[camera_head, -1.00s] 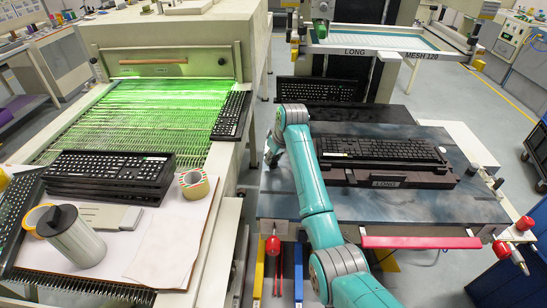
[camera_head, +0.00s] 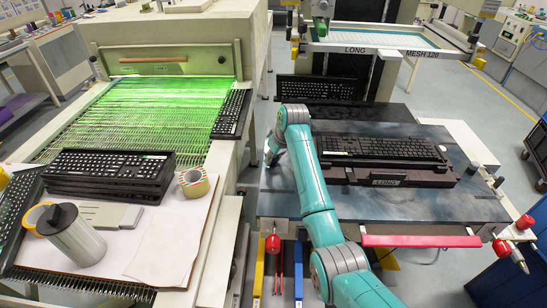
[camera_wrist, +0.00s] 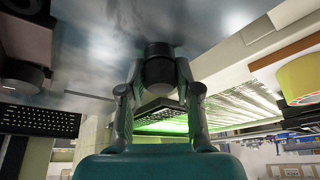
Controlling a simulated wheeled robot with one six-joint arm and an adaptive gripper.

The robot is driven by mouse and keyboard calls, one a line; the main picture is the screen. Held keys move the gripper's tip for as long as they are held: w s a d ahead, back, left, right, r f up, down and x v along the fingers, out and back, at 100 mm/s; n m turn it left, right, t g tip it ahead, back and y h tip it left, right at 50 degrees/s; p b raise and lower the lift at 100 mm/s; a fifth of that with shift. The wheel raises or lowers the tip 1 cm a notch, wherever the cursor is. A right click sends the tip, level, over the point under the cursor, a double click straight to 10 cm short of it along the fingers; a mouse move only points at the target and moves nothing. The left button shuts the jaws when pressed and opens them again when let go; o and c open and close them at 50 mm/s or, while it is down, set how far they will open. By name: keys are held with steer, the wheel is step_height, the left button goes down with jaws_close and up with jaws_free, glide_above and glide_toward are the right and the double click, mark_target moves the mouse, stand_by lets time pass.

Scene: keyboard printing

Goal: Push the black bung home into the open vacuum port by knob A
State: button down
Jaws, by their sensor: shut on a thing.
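My gripper (camera_wrist: 159,82) is shut on the black bung (camera_wrist: 158,70), a short dark cylinder held between the two fingertips. In the wrist view the bung's far end is close to the blue-grey plate (camera_wrist: 90,35); I cannot tell whether it touches or is seated. In the head view my gripper (camera_head: 271,158) is at the left edge of the plate (camera_head: 430,207), partly behind my own arm, and the bung cannot be made out. The open vacuum port is not visible. No label reads as knob A; a red knob (camera_head: 273,245) is below the plate's front left.
More keyboards (camera_head: 110,168) are stacked on the green-lit conveyor's (camera_head: 160,100) near end at left. A red bar (camera_head: 421,241) runs along the plate's front. The plate's front is clear.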

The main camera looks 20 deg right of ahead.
steer(key=shift+s+f, duration=0.15)
steer(key=shift+f, duration=0.2)
steer(key=c, duration=0.7)
jaws_free()
steer(key=shift+r, duration=0.1)
steer(key=shift+r, duration=0.15)
steer(key=shift+r, duration=3.5)
